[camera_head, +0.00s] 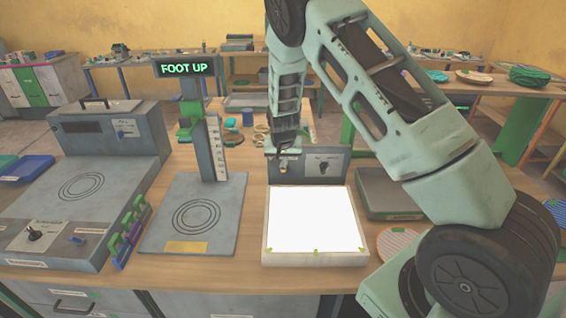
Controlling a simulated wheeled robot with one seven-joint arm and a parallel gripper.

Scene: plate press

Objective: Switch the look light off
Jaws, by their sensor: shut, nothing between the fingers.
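The look light appears to be the square box with a bright white, lit top (313,222) at the front middle of the bench. A grey upright panel (340,178) stands at its back edge, with a pale plate carrying a small dark switch or knob (323,168). My gripper (284,161) points down at the left part of this panel, left of the switch. It is shut and empty. Its fingertips are small in the view, and I cannot tell whether they touch the panel.
Left of the light stands a grey plate press (155,225) with a post and a display (186,68) reading "FOOT UP". A larger grey machine (40,200) is further left. A dark flat box (387,190) and a striped disc (398,243) lie to the right.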

